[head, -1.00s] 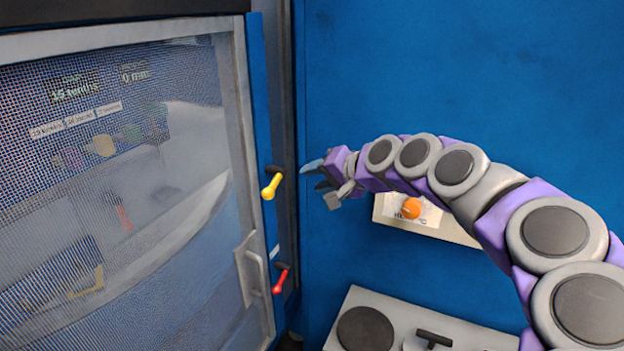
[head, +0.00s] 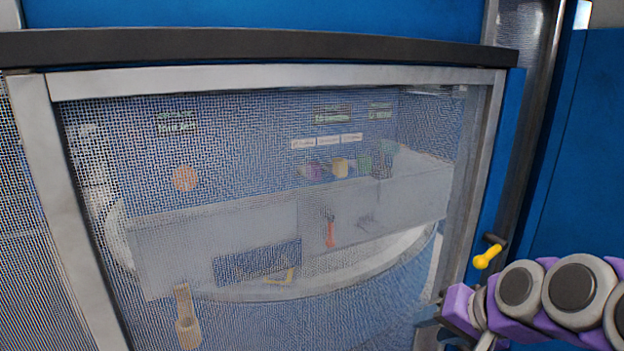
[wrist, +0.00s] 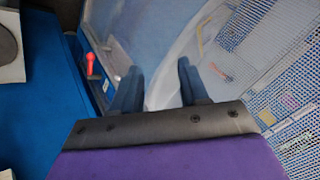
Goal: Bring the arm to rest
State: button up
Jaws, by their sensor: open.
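My arm (head: 574,287), with purple and grey links, enters the head view from the lower right. My gripper (wrist: 160,72) is open and empty in the wrist view, its two dark blue fingers apart in front of the mesh door. In the head view my gripper (head: 432,318) is small at the lower right, in front of the door's right edge, with its fingers hard to make out.
The mesh door (head: 250,78) in its grey frame fills most of the head view, with trays and small objects behind it. A yellow lever (head: 488,256) sits just above my arm. A red lever (wrist: 91,66) shows in the wrist view.

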jog(key=s+a+f+n+g+h+b, duration=0.15)
jog(key=s+a+f+n+g, duration=0.3)
jog(key=s+a+f, duration=0.65)
jog(key=s+d+f+n+g+h+b, duration=0.1)
jog(key=s+f+g, duration=0.3)
jog(key=s, duration=0.8)
notch_tip(320, 180, down, 2)
jog(key=shift+s+d+f+h+b, duration=0.15)
jog(key=shift+s+d+h+b, duration=0.35)
jog(key=shift+b, duration=0.2)
jog(key=shift+w+a, duration=0.1)
jog(key=shift+w, duration=0.05)
jog(key=shift+c, duration=0.2)
